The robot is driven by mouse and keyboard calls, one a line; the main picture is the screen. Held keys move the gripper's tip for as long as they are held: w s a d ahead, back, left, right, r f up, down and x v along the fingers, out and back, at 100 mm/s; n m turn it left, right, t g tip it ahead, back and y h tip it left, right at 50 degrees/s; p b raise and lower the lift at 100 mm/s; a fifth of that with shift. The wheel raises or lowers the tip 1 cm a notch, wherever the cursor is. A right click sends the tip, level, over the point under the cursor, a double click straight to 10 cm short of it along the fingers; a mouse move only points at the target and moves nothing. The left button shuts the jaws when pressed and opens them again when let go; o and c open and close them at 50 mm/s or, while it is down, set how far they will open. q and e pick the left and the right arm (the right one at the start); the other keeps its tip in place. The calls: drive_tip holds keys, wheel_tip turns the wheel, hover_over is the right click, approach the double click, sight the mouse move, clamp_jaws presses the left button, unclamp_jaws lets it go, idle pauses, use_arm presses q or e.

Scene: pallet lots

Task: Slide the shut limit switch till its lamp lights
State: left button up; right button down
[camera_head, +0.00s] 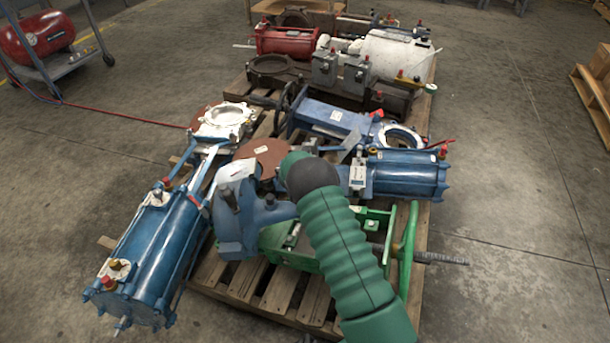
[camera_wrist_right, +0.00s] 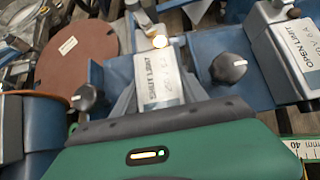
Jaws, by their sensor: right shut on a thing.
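The shut limit switch (camera_wrist_right: 165,76) is a pale grey box with a "SHUT LIMIT" label, near the middle of the right wrist view. In the head view my green right arm reaches over the pallet and hides part of the work. The open limit switch (camera_wrist_right: 298,48) sits to the right, apart from the gripper. My left gripper is not in view.
Black knobs stand left (camera_wrist_right: 86,97) and right (camera_wrist_right: 228,68) of the switch. A brown disc (camera_wrist_right: 75,55) lies at upper left, and a millimetre scale (camera_wrist_right: 303,148) shows at lower right. Blue, red and green valve actuators crowd the wooden pallet (camera_head: 245,280). The floor around is mostly clear.

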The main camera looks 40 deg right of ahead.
drive_tip(key=c, duration=0.9)
unclamp_jaws()
drive_tip(key=shift+s, duration=0.15)
drive_tip(key=p+v, duration=0.5)
drive_tip(key=v, duration=1.1)
drive_tip(key=shift+s+a+r, duration=0.1)
drive_tip(key=shift+a+r, duration=0.1)
drive_tip(key=shift+a, duration=0.1)
